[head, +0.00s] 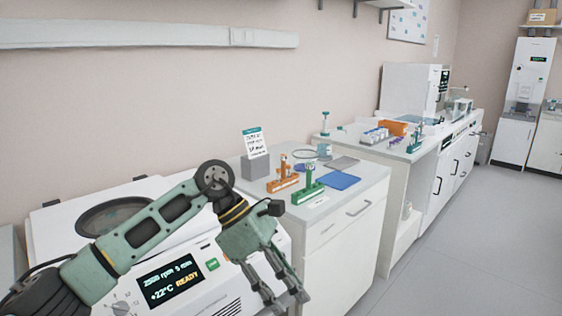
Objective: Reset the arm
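My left arm comes in from the lower left, bends at the elbow and points its gripper down. My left gripper (285,300) hangs in front of the centrifuge (205,285), at its right front side. Its two fingers are apart, with nothing seen between them. The fingertips are close to the bottom of the picture. My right gripper is not in view.
A white counter (375,178) beyond carries an orange rack (283,184), a green rack (308,193), a blue mat (341,181) and a sign (254,143). Open floor (470,245) lies to the right.

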